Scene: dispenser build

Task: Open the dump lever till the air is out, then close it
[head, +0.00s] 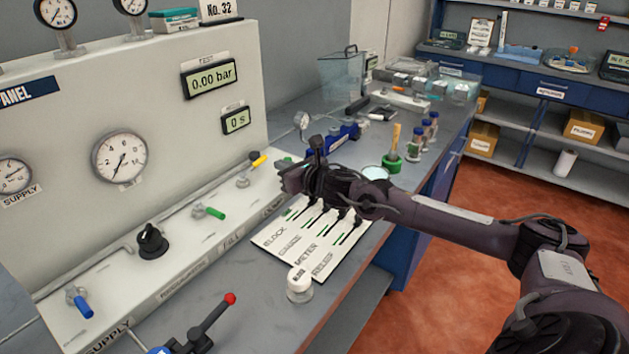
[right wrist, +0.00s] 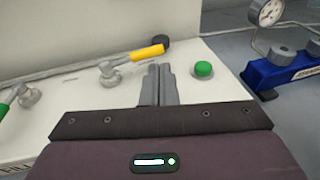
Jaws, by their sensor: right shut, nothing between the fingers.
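The yellow-handled lever (head: 259,161) sits on the sloped ledge of the white panel, at its far end; I take it for the dump lever, but its label is not readable. In the right wrist view its yellow handle (right wrist: 147,52) points right, towards a dark round knob. My right gripper (head: 286,181) is shut and empty. Its fingers (right wrist: 159,84) stand just in front of the handle, between it and a green button (right wrist: 203,69); whether they touch the lever I cannot tell. The test display (head: 211,79) reads 0.00 bar. My left gripper is not in view.
A green-handled lever (head: 209,212), a black knob (head: 151,240) and a blue-handled lever (head: 78,302) line the ledge. A label card (head: 310,245) with tools lies under my right arm. A blue device with a gauge (right wrist: 282,72) stands beyond the ledge.

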